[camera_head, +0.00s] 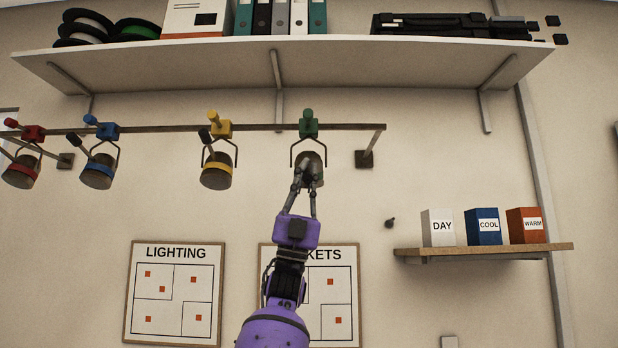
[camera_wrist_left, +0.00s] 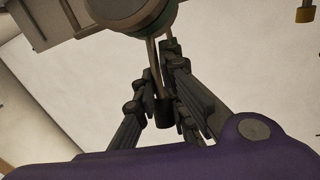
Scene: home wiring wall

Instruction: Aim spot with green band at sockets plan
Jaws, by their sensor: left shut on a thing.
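The spot with the green band (camera_head: 315,156) hangs from the rail by a green clamp (camera_head: 308,122) and a dark yoke. It also shows at the top of the left wrist view (camera_wrist_left: 128,10), with its green band and a thin rod ending in a dark handle (camera_wrist_left: 163,112). My left gripper (camera_head: 308,178) is in front of the spot, with its fingers closed around the handle. The sockets plan (camera_head: 345,285) is on the wall below, its left part and title start hidden by my left arm. My right gripper is not in view.
Spots with yellow (camera_head: 216,172), blue (camera_head: 97,172) and red (camera_head: 20,170) bands hang to the left. The lighting plan (camera_head: 174,292) is left of the sockets plan. A small shelf (camera_head: 485,251) holds DAY, COOL and WARM boxes. A long shelf (camera_head: 200,62) is above the rail.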

